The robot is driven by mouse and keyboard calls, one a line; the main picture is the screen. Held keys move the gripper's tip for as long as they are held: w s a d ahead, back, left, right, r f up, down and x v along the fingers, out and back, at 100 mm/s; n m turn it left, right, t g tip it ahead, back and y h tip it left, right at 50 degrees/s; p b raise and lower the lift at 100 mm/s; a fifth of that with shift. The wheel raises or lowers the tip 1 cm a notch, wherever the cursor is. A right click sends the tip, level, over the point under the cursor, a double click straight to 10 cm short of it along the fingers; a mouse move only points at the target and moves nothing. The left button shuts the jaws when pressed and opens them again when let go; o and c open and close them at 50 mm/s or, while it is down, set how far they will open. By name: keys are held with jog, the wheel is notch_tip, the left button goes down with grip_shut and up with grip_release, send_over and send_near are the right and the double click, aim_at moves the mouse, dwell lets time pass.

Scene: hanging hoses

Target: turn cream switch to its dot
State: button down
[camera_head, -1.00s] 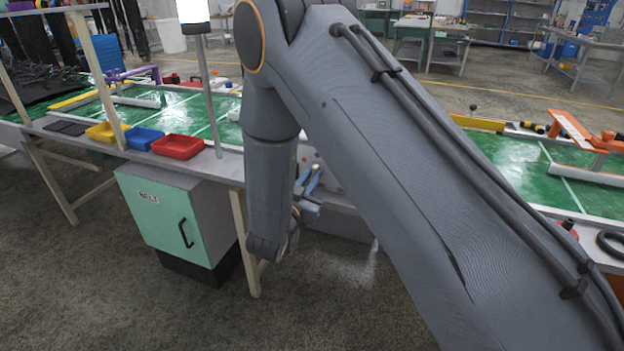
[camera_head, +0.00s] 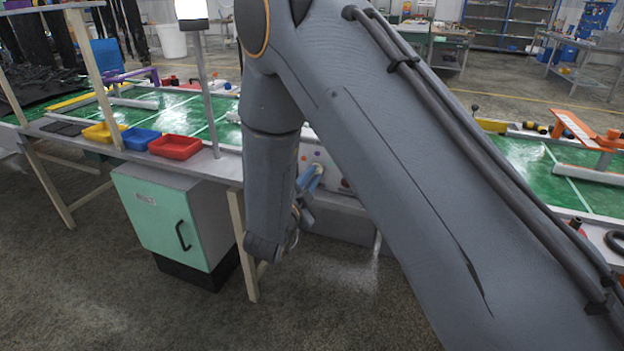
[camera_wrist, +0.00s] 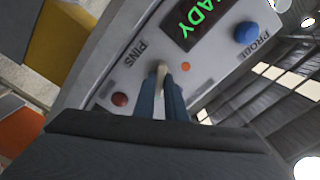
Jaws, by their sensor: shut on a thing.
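The cream switch (camera_wrist: 161,71) is on a light grey panel (camera_wrist: 118,72), in the middle of the wrist view. My gripper (camera_wrist: 165,84) is at the panel with its two blue fingers on either side of the switch, shut on it. Most of the switch is hidden between the fingers, and I cannot make out its dot. In the head view my gripper (camera_head: 312,178) shows small at the panel, partly behind my arm, and the switch cannot be seen there.
Near the switch are a red button (camera_wrist: 120,99), a blue knob (camera_wrist: 246,33), an orange round spot (camera_wrist: 185,66) and a green-lettered display (camera_wrist: 200,15). In the head view a green cabinet (camera_head: 160,215) stands left of my arm, below a red tray (camera_head: 176,147).

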jog(key=shift+m, duration=0.4)
jog(key=c, duration=1.8)
grip_release()
jog(key=v, duration=0.8)
jog(key=shift+b, duration=0.4)
